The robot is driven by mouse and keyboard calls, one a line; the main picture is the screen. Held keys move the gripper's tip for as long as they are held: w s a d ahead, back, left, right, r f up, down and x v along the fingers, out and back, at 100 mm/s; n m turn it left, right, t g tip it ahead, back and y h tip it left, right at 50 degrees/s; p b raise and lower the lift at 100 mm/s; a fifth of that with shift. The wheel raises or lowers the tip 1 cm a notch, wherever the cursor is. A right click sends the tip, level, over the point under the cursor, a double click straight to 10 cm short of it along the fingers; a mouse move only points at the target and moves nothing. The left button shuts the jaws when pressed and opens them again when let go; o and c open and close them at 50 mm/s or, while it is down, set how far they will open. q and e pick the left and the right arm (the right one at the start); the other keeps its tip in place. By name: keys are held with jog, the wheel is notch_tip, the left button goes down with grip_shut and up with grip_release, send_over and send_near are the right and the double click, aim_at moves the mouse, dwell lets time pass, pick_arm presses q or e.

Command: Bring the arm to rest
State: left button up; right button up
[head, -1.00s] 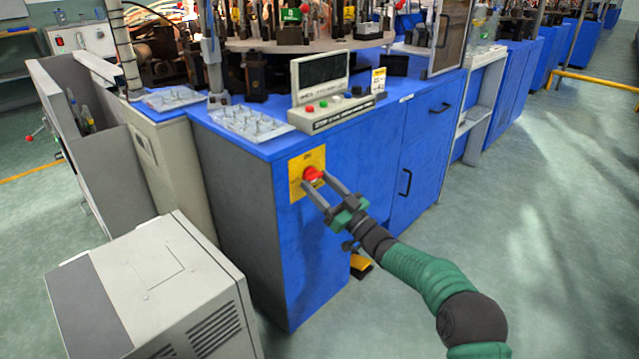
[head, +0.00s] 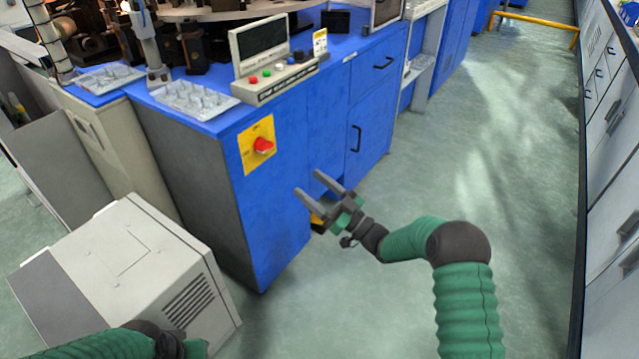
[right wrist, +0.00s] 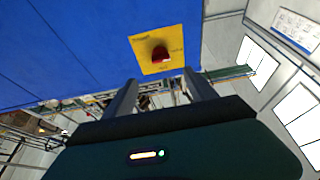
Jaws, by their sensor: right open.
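My right gripper (head: 309,188) is open and empty in front of the blue machine cabinet (head: 275,200), apart from it and below right of the red rotary switch (head: 263,147). The switch sits on a yellow plate (head: 252,133) on the cabinet's front. In the right wrist view the red switch (right wrist: 160,53) shows ahead of the two open fingers (right wrist: 160,90), with nothing between them. Part of my left arm (head: 130,343) shows at the bottom left of the head view; its gripper is outside the frame.
A grey box unit (head: 125,275) stands on the floor at the left. A control panel (head: 275,82) and a clear tray (head: 195,100) sit on the cabinet top. White drawer cabinets (head: 612,130) line the right edge. The floor (head: 480,160) between is clear.

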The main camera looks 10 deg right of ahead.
jog(key=v, duration=0.2)
jog(key=shift+s+d+f, duration=0.2)
